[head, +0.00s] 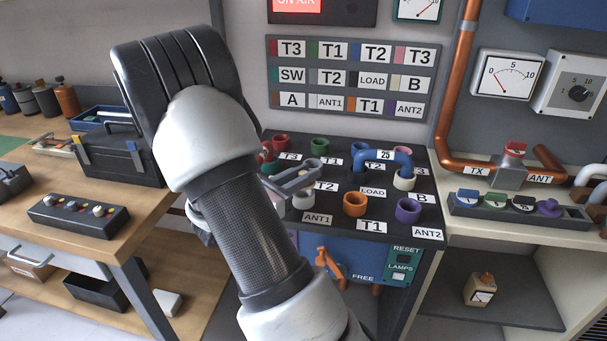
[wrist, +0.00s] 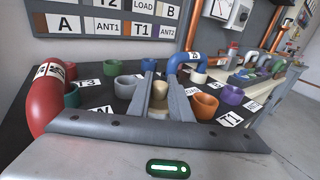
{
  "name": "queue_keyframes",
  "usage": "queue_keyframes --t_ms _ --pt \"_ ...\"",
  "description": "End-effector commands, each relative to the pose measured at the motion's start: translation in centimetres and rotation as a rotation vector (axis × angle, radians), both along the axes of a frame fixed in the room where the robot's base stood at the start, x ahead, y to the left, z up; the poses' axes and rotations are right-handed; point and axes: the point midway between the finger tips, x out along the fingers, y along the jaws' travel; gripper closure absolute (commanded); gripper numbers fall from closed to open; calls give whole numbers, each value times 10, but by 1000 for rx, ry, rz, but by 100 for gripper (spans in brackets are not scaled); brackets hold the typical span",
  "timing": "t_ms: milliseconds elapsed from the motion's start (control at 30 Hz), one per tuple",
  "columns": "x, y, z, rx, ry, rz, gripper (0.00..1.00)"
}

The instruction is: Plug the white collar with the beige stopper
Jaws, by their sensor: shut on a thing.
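My gripper (wrist: 163,98) is shut on the beige stopper (wrist: 159,105), which shows between its two grey fingers in the wrist view. In the head view my gripper (head: 298,180) is low over the left part of the black panel, and the stopper cannot be made out. A pale, whitish collar (head: 303,199) stands by the ANT1 label, just below the gripper in the picture and partly covered by it. I cannot tell whether the stopper touches it. Another cream collar (head: 404,183) stands by the B label, at the right end of the blue link.
The blue link (head: 384,156) arches over the panel's right half. A red curved link (wrist: 45,100) stands close at the left in the wrist view. Orange (head: 355,205), purple (head: 408,211) and green (head: 320,146) collars crowd the panel. A tray of stoppers (head: 520,211) lies at right.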

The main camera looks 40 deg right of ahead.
Motion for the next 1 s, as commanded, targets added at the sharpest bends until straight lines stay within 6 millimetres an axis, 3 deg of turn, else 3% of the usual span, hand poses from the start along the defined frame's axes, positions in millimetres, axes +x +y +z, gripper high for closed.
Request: queue_keyframes --t_ms 1000 --pt "0 0 -16 0 -1 0 100"
